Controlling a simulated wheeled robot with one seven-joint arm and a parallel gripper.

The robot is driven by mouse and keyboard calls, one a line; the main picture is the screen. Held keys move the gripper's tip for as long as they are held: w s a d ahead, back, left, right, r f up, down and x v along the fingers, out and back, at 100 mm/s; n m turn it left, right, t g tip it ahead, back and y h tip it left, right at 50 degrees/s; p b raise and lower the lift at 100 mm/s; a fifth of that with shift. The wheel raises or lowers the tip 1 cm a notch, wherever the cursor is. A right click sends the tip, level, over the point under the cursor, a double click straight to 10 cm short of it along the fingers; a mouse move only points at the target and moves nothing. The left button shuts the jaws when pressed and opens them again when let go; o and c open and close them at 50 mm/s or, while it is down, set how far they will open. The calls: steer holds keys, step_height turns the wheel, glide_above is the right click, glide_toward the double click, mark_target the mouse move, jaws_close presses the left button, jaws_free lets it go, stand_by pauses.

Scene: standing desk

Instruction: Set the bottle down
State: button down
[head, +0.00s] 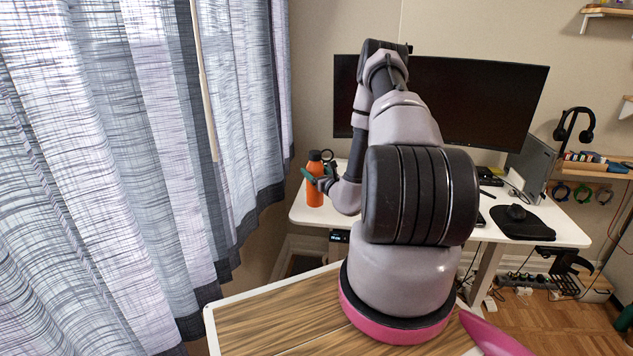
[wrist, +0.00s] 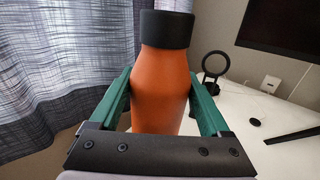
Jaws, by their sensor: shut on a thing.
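The orange bottle (head: 315,190) with a black cap is upright at the left end of the white desk (head: 300,213). In the wrist view the bottle (wrist: 162,85) stands between the green fingers of my gripper (wrist: 160,98), which press on both sides of its body. My gripper (head: 320,182) is shut on the bottle in the head view. The bottle's base appears at the desktop in the head view, but I cannot tell whether it touches. The base is hidden in the wrist view.
A black ring-shaped stand (wrist: 214,68) is just right of the bottle. A wide monitor (head: 480,100) stands at the back, partly behind my arm. A black mouse pad (head: 530,226) lies at the right. The grey curtain (head: 240,110) hangs close on the left.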

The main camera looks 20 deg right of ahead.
steer(key=shift+f, duration=1.95)
jaws_free()
